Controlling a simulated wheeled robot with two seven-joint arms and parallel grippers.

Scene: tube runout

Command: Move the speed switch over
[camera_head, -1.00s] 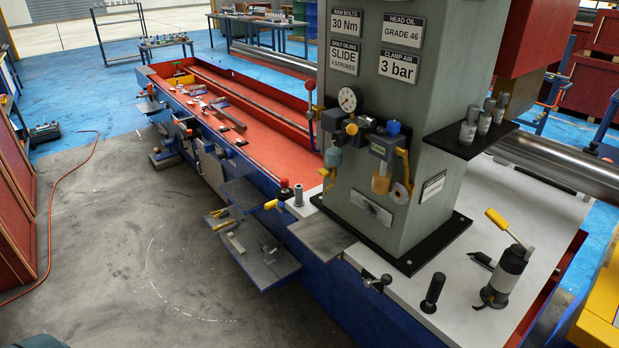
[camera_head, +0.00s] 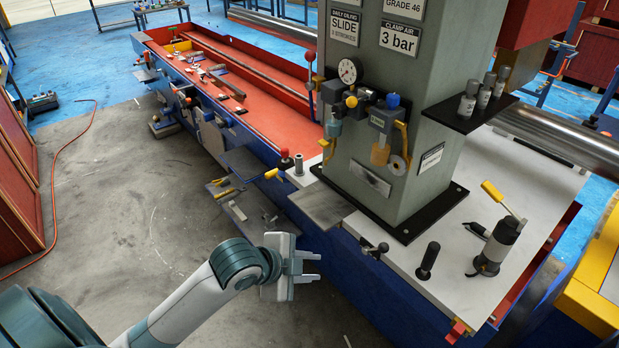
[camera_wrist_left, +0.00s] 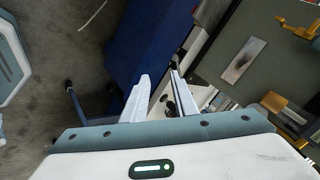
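My left gripper (camera_head: 317,267) is at the lower middle of the head view, in front of the blue machine side. Its two fingers are apart with nothing between them; they also show apart in the left wrist view (camera_wrist_left: 160,82). No part is clearly marked as the speed switch. Candidates on the machine's near edge are a small metal handle (camera_head: 375,248) and an upright black knob (camera_head: 428,260), both right of my gripper and clear of it. A red-topped lever (camera_head: 285,158) stands further left. My right gripper is not in view.
The grey-green column (camera_head: 420,120) carries a gauge (camera_head: 349,71) and oiling fittings. A grey cylinder with a yellow handle (camera_head: 500,240) stands on the white top. Small shelves with loose tools (camera_head: 245,210) jut out beyond my gripper. The floor at left is open, with a red hose (camera_head: 57,165).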

